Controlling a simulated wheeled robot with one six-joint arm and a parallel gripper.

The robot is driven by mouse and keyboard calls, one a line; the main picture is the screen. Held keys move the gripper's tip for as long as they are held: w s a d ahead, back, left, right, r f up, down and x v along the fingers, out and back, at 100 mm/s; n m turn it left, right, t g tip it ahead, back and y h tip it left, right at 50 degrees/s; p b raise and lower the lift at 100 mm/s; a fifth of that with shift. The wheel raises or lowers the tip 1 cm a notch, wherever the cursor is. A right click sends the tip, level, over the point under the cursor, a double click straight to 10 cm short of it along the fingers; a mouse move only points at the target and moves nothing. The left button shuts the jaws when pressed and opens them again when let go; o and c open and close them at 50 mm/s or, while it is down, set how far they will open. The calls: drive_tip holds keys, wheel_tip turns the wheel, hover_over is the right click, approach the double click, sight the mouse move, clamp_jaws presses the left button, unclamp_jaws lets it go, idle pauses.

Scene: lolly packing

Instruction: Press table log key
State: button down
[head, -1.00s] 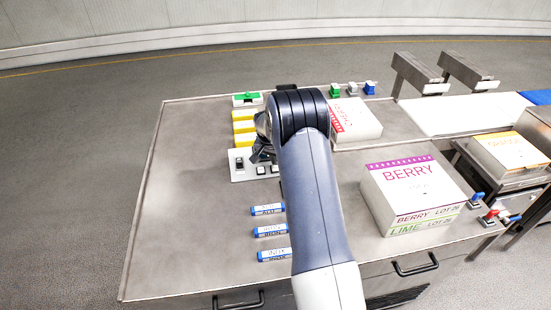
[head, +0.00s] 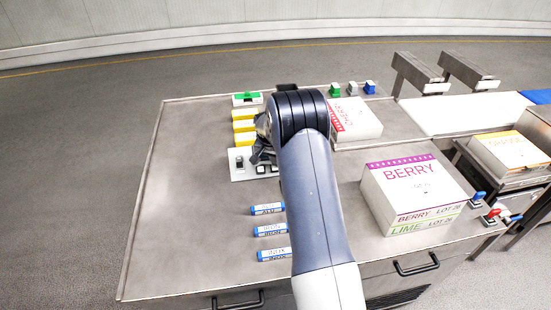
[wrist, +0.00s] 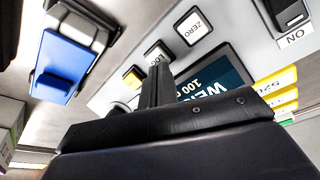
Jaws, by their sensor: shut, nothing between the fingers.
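The log key (wrist: 157,54) is a small pale key marked LOG, in a dark frame on a light control panel (wrist: 113,93) in the wrist view. My gripper (wrist: 158,70) is shut and empty. Its narrow dark fingertips overlap the lower part of the log key in that view; I cannot tell if they touch it. A ZERO key (wrist: 194,27) and a yellow key (wrist: 133,77) flank the log key. In the head view my gripper (head: 262,152) is dark and partly hidden by my arm, over the panel (head: 238,174).
A dark display (wrist: 215,80) and an ON switch (wrist: 290,14) are on the panel. Yellow blocks (head: 243,127) stand behind it, and blue-ended labelled sticks (head: 270,231) lie in front. A BERRY box (head: 410,185) stands to the right. The table's left side is clear.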

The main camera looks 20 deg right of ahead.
drive_tip(key=shift+f+b, duration=0.35)
drive_tip(key=shift+f, duration=0.1)
drive_tip(key=shift+r, duration=0.1)
drive_tip(key=shift+r+p, duration=1.5)
drive_tip(key=shift+r, duration=1.95)
